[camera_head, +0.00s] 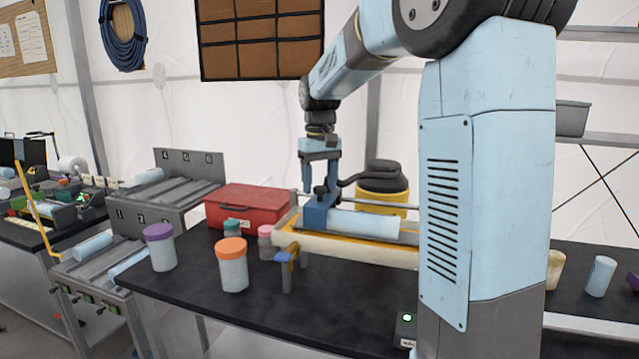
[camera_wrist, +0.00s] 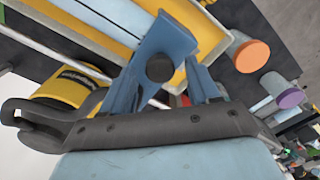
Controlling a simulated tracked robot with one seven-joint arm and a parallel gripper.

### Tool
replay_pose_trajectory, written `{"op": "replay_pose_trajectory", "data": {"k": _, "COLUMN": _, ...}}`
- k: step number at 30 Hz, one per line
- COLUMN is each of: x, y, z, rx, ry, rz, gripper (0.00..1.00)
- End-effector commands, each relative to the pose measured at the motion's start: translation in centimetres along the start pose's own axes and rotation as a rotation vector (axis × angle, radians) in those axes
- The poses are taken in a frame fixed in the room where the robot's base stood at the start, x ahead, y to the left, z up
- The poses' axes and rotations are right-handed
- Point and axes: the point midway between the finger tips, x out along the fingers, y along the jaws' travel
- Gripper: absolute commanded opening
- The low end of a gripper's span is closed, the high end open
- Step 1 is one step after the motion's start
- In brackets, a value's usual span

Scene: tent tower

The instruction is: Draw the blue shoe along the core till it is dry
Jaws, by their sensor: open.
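The blue shoe (camera_head: 316,215) sits at the left end of the pale blue core (camera_head: 363,224), which lies lengthwise in a yellow-edged trough (camera_head: 345,246). A black knob (camera_head: 320,194) stands on the shoe. My gripper (camera_head: 321,187) points down over the shoe with its fingers apart. In the wrist view the knob (camera_wrist: 160,68) shows between the two blue fingers, with the shoe (camera_wrist: 166,42) beyond. I cannot tell whether either finger touches the knob. Wetness on the core cannot be made out.
An orange-lidded jar (camera_head: 232,265) and a purple-lidded jar (camera_head: 160,247) stand left of the trough. A red case (camera_head: 245,204) lies behind them. A yellow and black vessel (camera_head: 381,190) stands behind the trough.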

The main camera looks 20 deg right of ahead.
Motion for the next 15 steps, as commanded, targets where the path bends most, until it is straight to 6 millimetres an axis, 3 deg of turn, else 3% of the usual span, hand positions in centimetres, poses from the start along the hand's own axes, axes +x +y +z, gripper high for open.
{"op": "replay_pose_trajectory", "data": {"k": 11, "x": 0.51, "y": -0.09, "z": -0.01, "rx": -0.001, "ry": 0.0, "rz": 0.0, "gripper": 0.61}}
{"op": "replay_pose_trajectory", "data": {"k": 15, "x": 0.5, "y": -0.08, "z": -0.01, "rx": -0.001, "ry": 0.0, "rz": 0.0, "gripper": 0.48}}
